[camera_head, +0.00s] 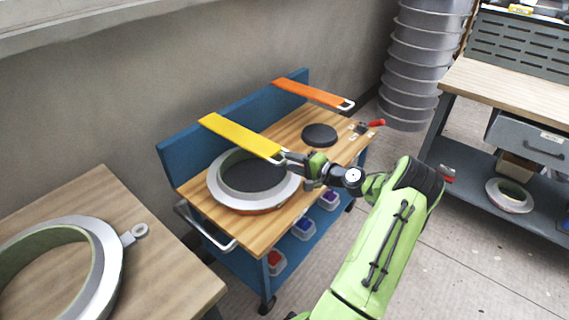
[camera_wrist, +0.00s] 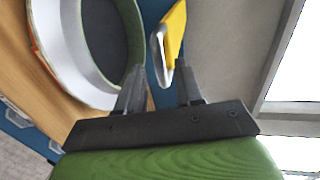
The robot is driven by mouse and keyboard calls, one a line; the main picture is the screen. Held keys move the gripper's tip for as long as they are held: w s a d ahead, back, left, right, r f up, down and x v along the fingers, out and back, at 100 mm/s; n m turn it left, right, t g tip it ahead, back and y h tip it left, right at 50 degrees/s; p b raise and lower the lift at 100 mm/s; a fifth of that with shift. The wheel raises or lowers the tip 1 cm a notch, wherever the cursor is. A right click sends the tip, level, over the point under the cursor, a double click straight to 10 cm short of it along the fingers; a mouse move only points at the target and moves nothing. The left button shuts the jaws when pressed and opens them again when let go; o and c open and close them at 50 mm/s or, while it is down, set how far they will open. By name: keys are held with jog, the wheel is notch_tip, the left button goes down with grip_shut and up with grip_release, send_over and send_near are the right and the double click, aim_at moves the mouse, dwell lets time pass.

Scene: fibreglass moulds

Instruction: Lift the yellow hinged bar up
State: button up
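The yellow hinged bar (camera_head: 240,137) reaches from the blue back panel out over the front part of the cart, above a round mould (camera_head: 223,192) with a grey rim and green inner wall. A metal loop handle is at its near end. My gripper (camera_head: 284,158) is at that handle. In the wrist view, the yellow bar (camera_wrist: 174,35) and its handle lie ahead, with the handle end between the two spread fingers of my gripper (camera_wrist: 160,80). I see gaps beside the handle, so the gripper looks open. The finger tips are small in the head view.
An orange bar (camera_head: 310,92) extends from the same panel (camera_head: 178,160), farther back. A black disc (camera_head: 320,134) and a red-handled clamp (camera_head: 376,123) are on the wooden cart top. A table with another ring mould (camera_head: 105,262) stands at left, a workbench (camera_head: 510,92) at right.

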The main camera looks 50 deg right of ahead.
aim_at(285, 160)
jog(key=x, duration=0.3)
jog(key=shift+w+f, duration=0.1)
jog(key=shift+w, duration=0.3)
grip_shut()
